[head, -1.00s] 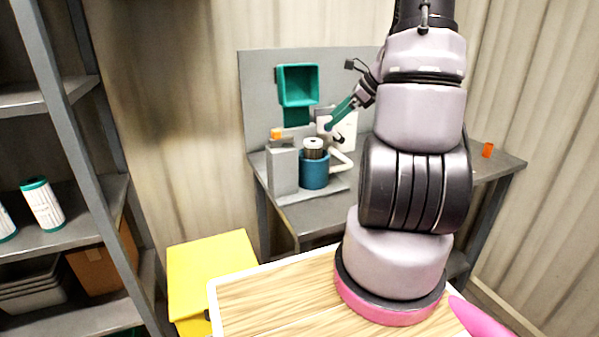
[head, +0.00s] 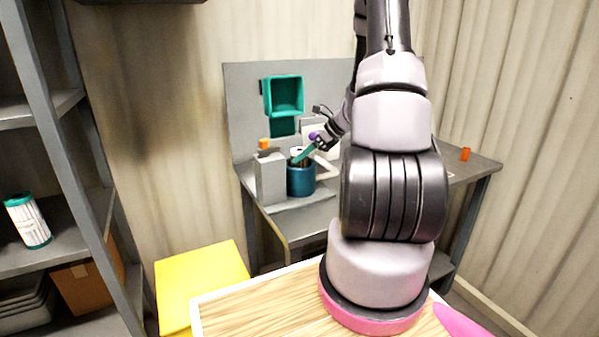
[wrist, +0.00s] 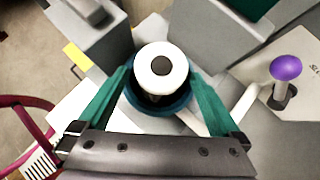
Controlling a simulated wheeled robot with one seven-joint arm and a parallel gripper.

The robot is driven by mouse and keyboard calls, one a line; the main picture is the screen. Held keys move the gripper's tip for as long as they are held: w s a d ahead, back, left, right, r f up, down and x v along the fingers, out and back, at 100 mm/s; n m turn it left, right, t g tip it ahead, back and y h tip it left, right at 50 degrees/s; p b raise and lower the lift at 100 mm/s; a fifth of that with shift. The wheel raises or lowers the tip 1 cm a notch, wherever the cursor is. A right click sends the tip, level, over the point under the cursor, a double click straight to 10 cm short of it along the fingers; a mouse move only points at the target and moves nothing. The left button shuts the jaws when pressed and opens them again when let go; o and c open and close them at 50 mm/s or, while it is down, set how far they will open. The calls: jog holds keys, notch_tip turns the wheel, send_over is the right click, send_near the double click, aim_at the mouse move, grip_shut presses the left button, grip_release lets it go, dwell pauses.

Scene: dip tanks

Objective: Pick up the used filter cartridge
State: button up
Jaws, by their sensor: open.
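The used filter cartridge (wrist: 160,68) shows in the wrist view as a white round end with a dark centre hole. It stands in a round blue housing (wrist: 172,106) on the bench. My gripper (wrist: 160,82) is open, with one green finger on either side of the housing and cartridge. The cartridge is between the fingers; I cannot tell whether they touch it.
A grey box-shaped unit (head: 270,178) stands just left of the housing. A purple ball-topped lever (wrist: 285,68) and a white pipe (wrist: 240,105) are to its right. A teal bin (head: 284,95) hangs on the back panel. A shelf at left holds a white, green-capped cartridge (head: 28,220).

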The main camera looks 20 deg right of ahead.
jog(key=shift+w+a+f, duration=0.3)
jog(key=shift+w+f, duration=0.05)
jog(key=shift+f, duration=0.2)
grip_shut()
jog(key=shift+r, duration=0.2)
